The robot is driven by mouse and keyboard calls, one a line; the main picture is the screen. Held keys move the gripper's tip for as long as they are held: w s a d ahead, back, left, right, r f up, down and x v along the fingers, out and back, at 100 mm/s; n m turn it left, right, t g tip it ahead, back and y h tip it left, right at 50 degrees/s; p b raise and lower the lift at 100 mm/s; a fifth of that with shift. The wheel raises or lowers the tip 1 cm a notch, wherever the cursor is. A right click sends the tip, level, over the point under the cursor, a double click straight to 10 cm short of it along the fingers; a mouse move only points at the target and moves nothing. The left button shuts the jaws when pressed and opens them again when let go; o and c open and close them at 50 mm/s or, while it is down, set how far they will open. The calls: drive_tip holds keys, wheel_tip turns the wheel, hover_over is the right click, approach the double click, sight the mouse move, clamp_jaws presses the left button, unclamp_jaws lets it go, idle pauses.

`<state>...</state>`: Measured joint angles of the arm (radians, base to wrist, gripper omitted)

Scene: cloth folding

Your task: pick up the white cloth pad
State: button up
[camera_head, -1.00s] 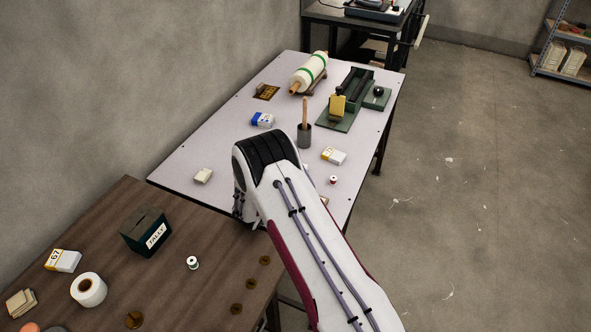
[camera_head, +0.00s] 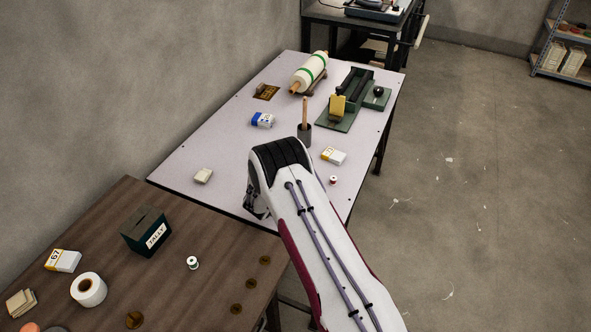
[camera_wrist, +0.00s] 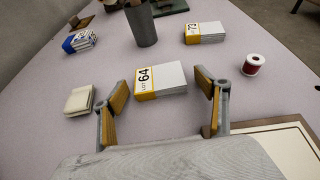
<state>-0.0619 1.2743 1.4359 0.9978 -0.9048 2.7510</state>
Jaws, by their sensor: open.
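A small off-white folded pad (camera_head: 203,176) lies flat near the left edge of the pale table; it also shows in the wrist view (camera_wrist: 79,100), left of my gripper (camera_wrist: 161,88). My gripper is open, with its fingers spread and nothing held. A white stack with a yellow band marked 64 (camera_wrist: 160,81) lies beyond and between the fingers in the wrist view, and I cannot tell its distance from them. In the head view my arm hides that stack and most of my gripper.
A dark cup (camera_wrist: 142,25) stands behind the stack. Another yellow-banded pack (camera_wrist: 205,33), a red-and-white spool (camera_wrist: 252,65) and a blue-and-white pack (camera_wrist: 79,41) lie around. A brown-edged board (camera_wrist: 291,148) is at lower right. A brown table (camera_head: 205,225) adjoins the pale table (camera_head: 215,140).

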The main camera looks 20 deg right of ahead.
idle(0.3)
drive_tip(key=c, duration=1.1)
drive_tip(key=shift+c, duration=0.2)
drive_tip(key=shift+r, duration=0.1)
wheel_tip(320, 180, up, 10)
idle(0.4)
